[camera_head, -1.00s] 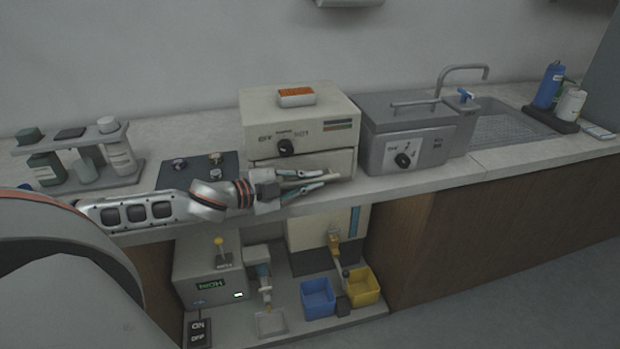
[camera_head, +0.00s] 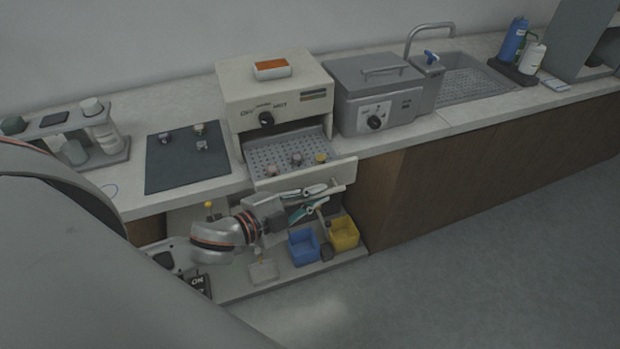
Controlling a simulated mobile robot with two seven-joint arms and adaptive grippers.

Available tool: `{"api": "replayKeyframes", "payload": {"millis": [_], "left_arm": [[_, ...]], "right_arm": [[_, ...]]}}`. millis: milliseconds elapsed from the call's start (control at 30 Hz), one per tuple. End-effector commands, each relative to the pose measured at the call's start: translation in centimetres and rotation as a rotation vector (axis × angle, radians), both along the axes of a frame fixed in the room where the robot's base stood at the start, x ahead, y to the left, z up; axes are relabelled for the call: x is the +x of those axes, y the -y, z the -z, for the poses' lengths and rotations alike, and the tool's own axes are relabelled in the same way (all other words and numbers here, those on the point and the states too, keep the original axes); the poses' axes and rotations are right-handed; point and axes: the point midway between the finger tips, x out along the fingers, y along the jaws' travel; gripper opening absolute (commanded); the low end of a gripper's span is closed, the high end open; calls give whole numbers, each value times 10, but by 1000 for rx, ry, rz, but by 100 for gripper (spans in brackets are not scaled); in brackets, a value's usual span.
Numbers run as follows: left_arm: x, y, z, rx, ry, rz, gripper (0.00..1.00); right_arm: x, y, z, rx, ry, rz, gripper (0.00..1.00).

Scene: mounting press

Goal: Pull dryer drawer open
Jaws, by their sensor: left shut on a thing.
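The dryer (camera_head: 274,92) is a cream box with a black knob, standing on the counter. Its drawer (camera_head: 340,170) is pulled out toward me, showing a perforated grey tray with several small round pieces on it. My left gripper (camera_head: 324,190) is at the drawer's front face, shut on the drawer handle, which is mostly hidden by the fingers. My right gripper is not in view.
A dark mat (camera_head: 187,158) with small knobbed pieces lies left of the dryer. A grey bath unit (camera_head: 384,95) stands close on the right. Below are a blue bin (camera_head: 303,247) and a yellow bin (camera_head: 343,233). The floor at right is clear.

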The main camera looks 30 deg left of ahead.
Motion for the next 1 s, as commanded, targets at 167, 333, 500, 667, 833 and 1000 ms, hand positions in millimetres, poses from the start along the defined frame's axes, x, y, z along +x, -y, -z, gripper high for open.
{"api": "replayKeyframes", "payload": {"millis": [167,333,500,667,833,1000], "left_arm": [[-4,5,0,0,0,0,0],[-4,5,1,1,0,0,0],[-4,5,1,0,-1,1,14],[-4,5,0,0,0,0,17],[-4,5,0,0,0,0,17],[-12,2,-1,-1,-1,0,17]], "right_arm": [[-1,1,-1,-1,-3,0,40],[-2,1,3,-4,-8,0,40],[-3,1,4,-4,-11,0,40],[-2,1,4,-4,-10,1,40],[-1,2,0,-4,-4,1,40],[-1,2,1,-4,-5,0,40]]}}
